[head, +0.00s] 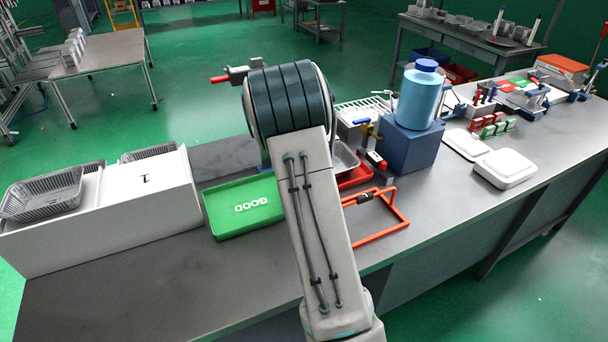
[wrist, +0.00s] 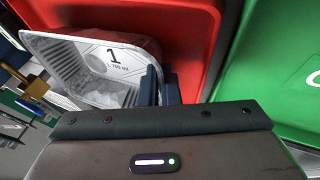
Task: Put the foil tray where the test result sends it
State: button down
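The foil tray (wrist: 85,75) is a silvery open tray marked "1" and "750 ml" in the wrist view. A small part of the foil tray also shows in the head view (head: 345,160), right of my arm. My gripper (wrist: 161,88) has its two dark fingers close together on either side of the tray's near right wall, shut on it. My arm hides the gripper in the head view. A red tray (wrist: 190,40) lies below and beside the foil tray. A green tray (head: 238,221) lettered "GOOD" lies left of my arm and at the right in the wrist view.
A white box (head: 145,200) marked "1" stands at the left, with foil trays (head: 45,193) at it. An orange frame (head: 385,235), a brass valve (head: 370,131) and a blue block (head: 408,148) bearing a blue bottle (head: 418,100) stand right of my arm. The front bench strip is clear.

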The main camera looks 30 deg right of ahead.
jog(key=shift+s+f+b, duration=0.1)
jog(key=shift+f+b, duration=0.15)
jog(key=shift+b, duration=0.05)
dwell(0.6)
jog(key=c, duration=1.6)
grip_release()
jog(key=shift+o, duration=0.2)
jog(key=shift+r, duration=0.1)
jog(key=b+v, duration=0.1)
jog(key=v, duration=1.2)
jog(key=shift+a+r, duration=0.15)
jog(key=shift+r, duration=0.2)
jog(key=shift+s, duration=0.15)
jog(key=s+a+y, duration=0.1)
jog(key=s+a, duration=0.4)
jog(key=s, duration=0.3)
jog(key=s+a+r+y, duration=0.1)
jog(key=s+a+y, duration=0.1)
jog(key=s+a, duration=0.3)
jog(key=s+a+r+g+y, duration=0.1)
jog(key=s+a, duration=0.5)
jog(key=s, duration=0.7)
jog(key=shift+y, duration=0.4)
